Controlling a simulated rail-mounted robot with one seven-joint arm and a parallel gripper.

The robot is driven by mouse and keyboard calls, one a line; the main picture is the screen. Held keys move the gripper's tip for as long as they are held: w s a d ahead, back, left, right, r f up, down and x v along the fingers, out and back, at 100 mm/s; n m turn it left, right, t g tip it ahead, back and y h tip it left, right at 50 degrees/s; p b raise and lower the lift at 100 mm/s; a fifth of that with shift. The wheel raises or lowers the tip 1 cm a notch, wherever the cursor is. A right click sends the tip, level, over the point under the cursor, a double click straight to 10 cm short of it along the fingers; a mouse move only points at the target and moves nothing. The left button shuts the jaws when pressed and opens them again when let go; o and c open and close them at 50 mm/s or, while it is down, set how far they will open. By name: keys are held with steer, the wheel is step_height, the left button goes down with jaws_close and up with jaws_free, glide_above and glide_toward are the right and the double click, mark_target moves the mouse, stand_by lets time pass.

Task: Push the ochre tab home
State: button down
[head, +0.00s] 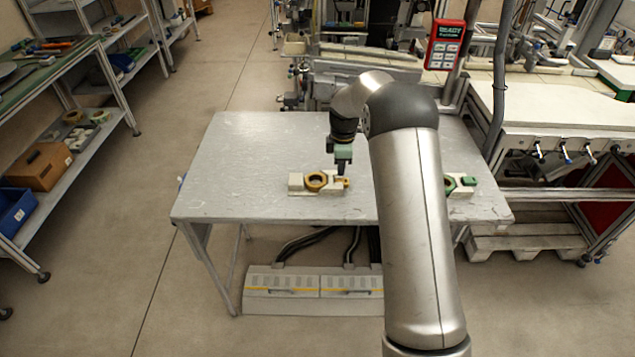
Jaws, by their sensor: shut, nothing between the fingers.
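The ochre tab (346,182) is a small piece at the right side of the ochre reel (316,181). The reel sits on a pale holder (296,184) on the grey table. My gripper (341,172) is shut and empty, pointing down just above the right part of that holder, close to the tab. I cannot tell whether the fingertips touch the tab. How far in the tab sits is too small to see.
A second holder with a green reel and green tab (469,181) stands at the right, partly hidden behind my arm. The grey table (240,160) is clear on the left. A red control box (445,45) hangs beyond the table.

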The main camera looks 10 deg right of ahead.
step_height(320, 180, up, 6)
steer(key=p, duration=0.2)
steer(key=shift+p, duration=0.35)
steer(key=s+r+m, duration=0.7)
steer(key=s+r, duration=0.5)
steer(key=s, duration=0.5)
steer(key=s+f+m+t, duration=0.1)
steer(key=s+m, duration=0.8)
steer(key=s, duration=1.4)
steer(key=shift+s+m, duration=0.25)
steer(key=shift+m, duration=0.05)
